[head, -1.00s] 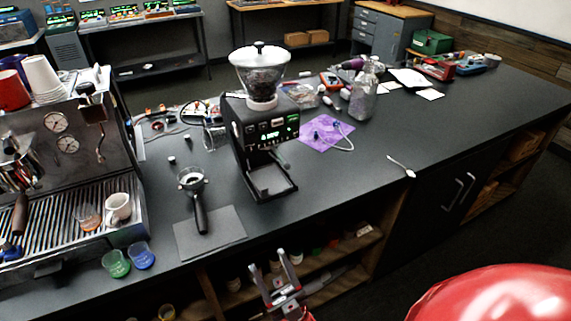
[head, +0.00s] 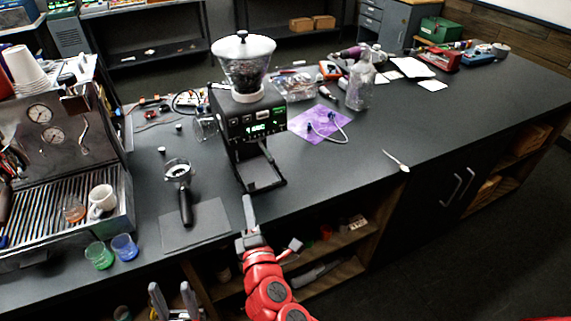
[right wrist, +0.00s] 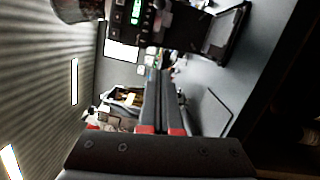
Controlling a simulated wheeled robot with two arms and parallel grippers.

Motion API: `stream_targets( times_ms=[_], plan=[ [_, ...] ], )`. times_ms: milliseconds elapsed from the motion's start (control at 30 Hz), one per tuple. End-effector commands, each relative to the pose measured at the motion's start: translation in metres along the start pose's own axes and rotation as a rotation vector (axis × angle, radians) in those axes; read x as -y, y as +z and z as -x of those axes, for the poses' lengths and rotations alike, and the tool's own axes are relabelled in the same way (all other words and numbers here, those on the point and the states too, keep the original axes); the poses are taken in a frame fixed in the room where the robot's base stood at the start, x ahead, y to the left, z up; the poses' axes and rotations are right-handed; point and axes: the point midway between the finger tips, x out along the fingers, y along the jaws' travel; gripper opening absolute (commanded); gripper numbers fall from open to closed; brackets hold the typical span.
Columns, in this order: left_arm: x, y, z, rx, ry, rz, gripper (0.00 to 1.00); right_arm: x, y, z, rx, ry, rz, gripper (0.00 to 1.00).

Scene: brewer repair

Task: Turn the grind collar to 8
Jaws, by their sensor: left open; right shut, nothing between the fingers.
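The grinder (head: 243,122) is black and stands upright on the counter, with a green-lit display on its front. A clear hopper (head: 246,68) of dark beans sits on top, with a pale collar (head: 249,96) around its neck. The collar's setting is too small to read. My right gripper (head: 248,205) is shut and empty, in front of and below the grinder at the counter's front edge. In the right wrist view its fingers (right wrist: 164,95) lie together, with the grinder (right wrist: 165,22) sideways beyond them. My left gripper (head: 173,291) is open and empty, low in front of the counter.
The espresso machine (head: 60,135) stands further left. A purple cloth (head: 316,124) and a glass bottle (head: 360,85) are to the right. The counter's right front is mostly clear.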

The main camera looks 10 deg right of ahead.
Motion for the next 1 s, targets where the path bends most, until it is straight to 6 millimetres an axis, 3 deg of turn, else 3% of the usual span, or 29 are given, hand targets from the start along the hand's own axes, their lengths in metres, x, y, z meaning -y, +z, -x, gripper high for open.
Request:
stream_targets(
  times_ms=[133,267,800,1000],
  plan=[
    [0.0,0.0,-0.001,0.0,0.0,0.0,0.5,-0.008,0.006,0.003,0.048,-0.003,0.025,0.0],
    [0.0,-0.001,-0.006,0.0,0.0,0.0,0.5,-0.011,0.009,-0.006,0.055,-0.003,0.026,0.0],
    [0.002,-0.007,-0.041,0.0,0.0,0.0,0.5,-0.01,0.013,-0.099,0.052,-0.006,0.025,0.0],
    [0.003,-0.01,-0.059,0.0,0.0,0.0,0.5,-0.012,0.043,-0.102,0.052,-0.004,0.026,0.0]
  ],
)
